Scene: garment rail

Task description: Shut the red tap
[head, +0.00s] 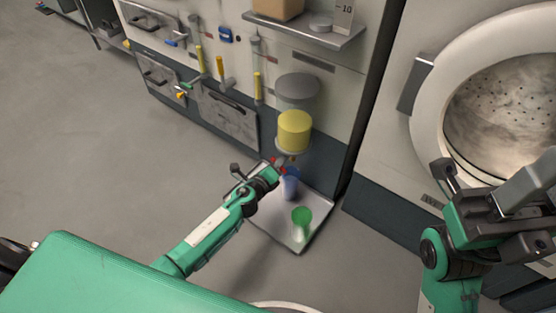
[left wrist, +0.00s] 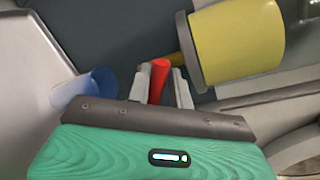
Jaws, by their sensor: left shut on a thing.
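The red tap shows in the left wrist view as a red handle (left wrist: 159,80) between the two pale fingers of my left gripper (left wrist: 160,82). A brass-coloured spout or stem sits just behind it, next to a yellow container (left wrist: 238,42). In the head view the yellow container (head: 294,131) stands on a small round support on the wall panel. My left gripper (head: 274,170) is just below it, shut on the red handle, only bits of which show there. My right gripper (head: 500,215) is at the right, in front of the washer; its fingertips are unclear.
A blue cup (head: 290,186) and a green cup (head: 302,217) stand on a pale tray (head: 297,241) below the container. The blue cup (left wrist: 88,88) is close to my left gripper. A round-doored machine (head: 432,85) is at the right. Floor at left is clear.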

